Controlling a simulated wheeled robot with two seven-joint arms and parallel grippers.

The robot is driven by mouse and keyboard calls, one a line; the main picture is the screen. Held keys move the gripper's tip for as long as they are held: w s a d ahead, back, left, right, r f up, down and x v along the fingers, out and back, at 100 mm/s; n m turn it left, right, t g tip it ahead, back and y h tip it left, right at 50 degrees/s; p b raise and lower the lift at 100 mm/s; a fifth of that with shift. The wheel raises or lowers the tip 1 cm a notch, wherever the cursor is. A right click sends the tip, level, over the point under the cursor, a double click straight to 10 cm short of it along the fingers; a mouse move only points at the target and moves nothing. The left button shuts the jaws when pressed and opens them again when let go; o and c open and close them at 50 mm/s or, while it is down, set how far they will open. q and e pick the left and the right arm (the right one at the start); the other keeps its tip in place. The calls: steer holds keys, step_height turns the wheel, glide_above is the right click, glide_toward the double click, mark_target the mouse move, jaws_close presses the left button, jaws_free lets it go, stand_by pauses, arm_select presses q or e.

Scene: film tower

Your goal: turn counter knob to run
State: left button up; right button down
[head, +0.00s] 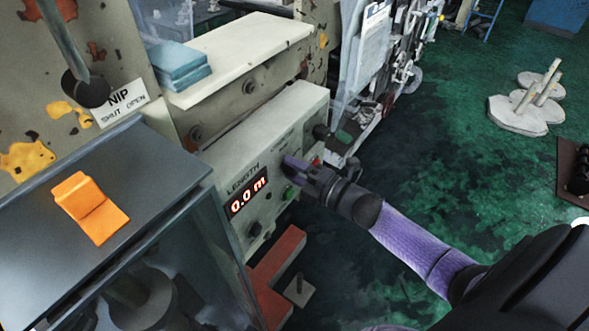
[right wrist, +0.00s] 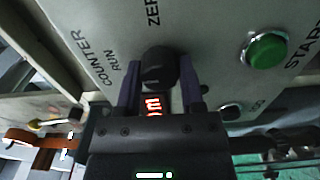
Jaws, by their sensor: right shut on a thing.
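The counter knob (right wrist: 158,66) is a dark round knob on the pale machine panel, seen in the right wrist view. The word RUN stands to its left under COUNTER, and a partly cut-off label starting ZER stands above it. My right gripper (right wrist: 160,84) is shut on the knob, with one purple finger on each side. The knob's pointer does not show clearly, so I cannot tell its setting. In the head view my right gripper (head: 300,168) reaches the panel from the lower right and hides the knob. My left gripper is not in view.
The LENGTH display (head: 248,198) reads 0.0 m in red. A green button (head: 290,193) sits close to my right gripper, marked START in the wrist view. An orange object (head: 92,207) lies on the grey cabinet.

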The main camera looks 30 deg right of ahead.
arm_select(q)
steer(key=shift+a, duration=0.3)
arm_select(e)
steer(key=shift+f, duration=0.1)
steer(key=shift+c, duration=2.2)
jaws_free()
steer(key=shift+o, duration=1)
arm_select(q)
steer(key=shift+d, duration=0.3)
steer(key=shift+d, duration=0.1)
